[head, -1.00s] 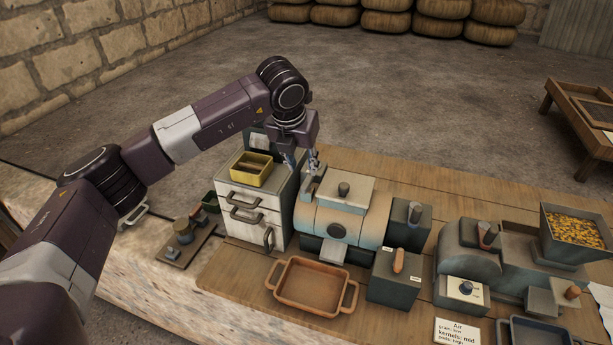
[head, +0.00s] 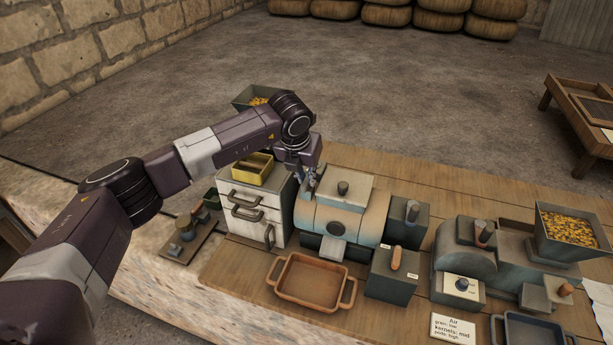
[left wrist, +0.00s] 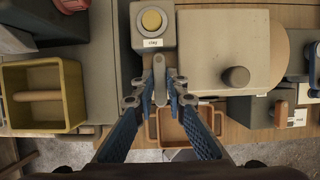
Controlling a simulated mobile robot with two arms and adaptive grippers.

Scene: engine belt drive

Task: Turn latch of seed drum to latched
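The seed drum (head: 368,224) is a cream and blue cylinder with a flat, knobbed lid (head: 345,187). This lid also shows in the left wrist view (left wrist: 212,45). A narrow grey lever, apparently the latch (left wrist: 160,72), stands beside the lid's left edge. My left gripper (left wrist: 161,88) points down over it, blue-padded fingers on both sides of the lever. Small gaps seem to show between lever and fingers, so it looks open. In the head view my left gripper (head: 308,182) hides most of the latch. My right gripper is not in view.
A white drawer cabinet (head: 243,215) with a yellow box (head: 264,170) stands close left of the drum. A brown tray (head: 310,280) lies in front. Grey control boxes (head: 390,283) stand to the right. In the left wrist view a yellow-knobbed box (left wrist: 152,42) is just beyond the fingertips.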

